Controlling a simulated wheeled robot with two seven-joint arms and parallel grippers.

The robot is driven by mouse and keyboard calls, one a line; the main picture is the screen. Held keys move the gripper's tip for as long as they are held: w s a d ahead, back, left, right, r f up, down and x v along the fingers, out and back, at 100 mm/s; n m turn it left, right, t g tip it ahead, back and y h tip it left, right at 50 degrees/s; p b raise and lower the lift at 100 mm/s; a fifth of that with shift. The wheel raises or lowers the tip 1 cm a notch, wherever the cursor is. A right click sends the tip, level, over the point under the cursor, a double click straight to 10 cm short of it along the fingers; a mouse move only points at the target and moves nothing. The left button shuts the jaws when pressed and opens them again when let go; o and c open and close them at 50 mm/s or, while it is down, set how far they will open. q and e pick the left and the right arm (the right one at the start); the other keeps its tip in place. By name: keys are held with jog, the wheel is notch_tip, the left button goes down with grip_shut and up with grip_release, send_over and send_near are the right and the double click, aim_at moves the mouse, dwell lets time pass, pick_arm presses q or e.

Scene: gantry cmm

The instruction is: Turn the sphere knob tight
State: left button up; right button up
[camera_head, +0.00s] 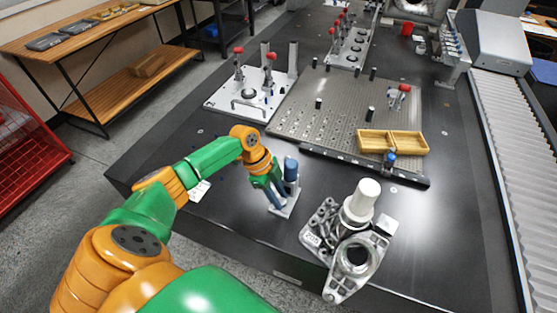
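My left gripper (276,200) reaches down over the front part of the dark table. Its blue-grey fingers are close to a small fixture, a blue upright cylinder (291,169) on a light grey base (287,207). The fingers are at the left of the cylinder and cover part of the base. I cannot make out a sphere knob there; it may be hidden behind the fingers. The gap between the fingertips is too small to read, and no held thing shows clearly. My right gripper is out of view.
A silver casting with a white cylinder (363,195) stands to the right of the fixture. Behind lie a perforated plate (335,105), a black rail with a blue knob (390,157) and a yellow divided tray (409,134).

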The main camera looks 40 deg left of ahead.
pick_arm(q)
jog(key=o, duration=0.3)
